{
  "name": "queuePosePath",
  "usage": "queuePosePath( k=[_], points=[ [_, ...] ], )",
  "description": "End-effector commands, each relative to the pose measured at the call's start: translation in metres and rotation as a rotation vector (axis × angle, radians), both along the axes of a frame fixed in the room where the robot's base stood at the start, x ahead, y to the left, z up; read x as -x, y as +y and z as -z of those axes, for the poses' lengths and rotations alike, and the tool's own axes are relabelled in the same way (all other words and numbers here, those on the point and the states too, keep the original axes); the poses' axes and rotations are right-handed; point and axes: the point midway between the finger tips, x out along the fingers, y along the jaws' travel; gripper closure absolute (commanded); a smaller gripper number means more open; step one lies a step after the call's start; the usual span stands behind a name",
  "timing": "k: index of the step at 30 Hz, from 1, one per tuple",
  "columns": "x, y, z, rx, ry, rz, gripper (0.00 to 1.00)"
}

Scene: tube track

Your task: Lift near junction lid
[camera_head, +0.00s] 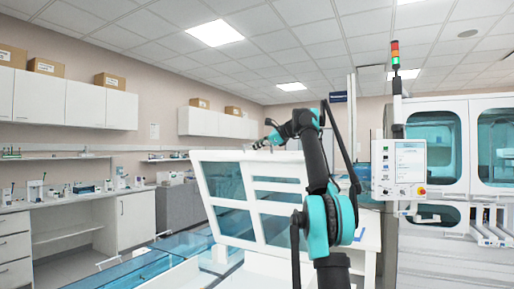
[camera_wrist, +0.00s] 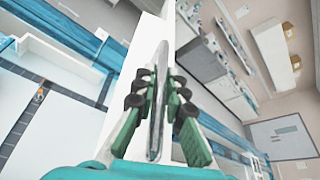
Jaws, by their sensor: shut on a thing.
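The near junction lid (camera_head: 280,187) has a white frame with blue see-through panels. In the head view it stands raised and steeply tilted above the track. My gripper (camera_head: 264,143) is at its top edge, small and partly hidden by my arm. In the wrist view my gripper (camera_wrist: 156,98) has its green fingers with dark pads closed on both sides of a thin grey bar (camera_wrist: 158,70), which appears to be the lid's handle. A white strip of the lid (camera_wrist: 148,42) runs beside the bar.
A blue-covered track (camera_head: 150,262) runs along the floor at lower left. A large white machine (camera_head: 455,150) with a control screen (camera_head: 408,163) and a signal tower stands at right. Lab benches and wall cabinets (camera_head: 100,105) line the left and back.

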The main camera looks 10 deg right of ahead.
Motion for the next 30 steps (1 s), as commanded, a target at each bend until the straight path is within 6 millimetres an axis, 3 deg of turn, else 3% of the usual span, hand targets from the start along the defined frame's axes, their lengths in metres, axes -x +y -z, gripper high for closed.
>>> queuePosePath(
  k=[2,3,8,20,30],
  points=[
    [0.000,0.000,0.000,0.001,0.000,0.000,1.00],
    [0.000,0.000,0.000,0.001,0.000,0.000,0.86],
    [0.000,0.000,0.000,0.001,0.000,0.001,0.67],
    [0.006,-0.006,-0.003,0.000,0.000,0.001,0.67],
    [0.051,-0.047,-0.023,0.001,0.000,0.004,0.67]
  ],
)
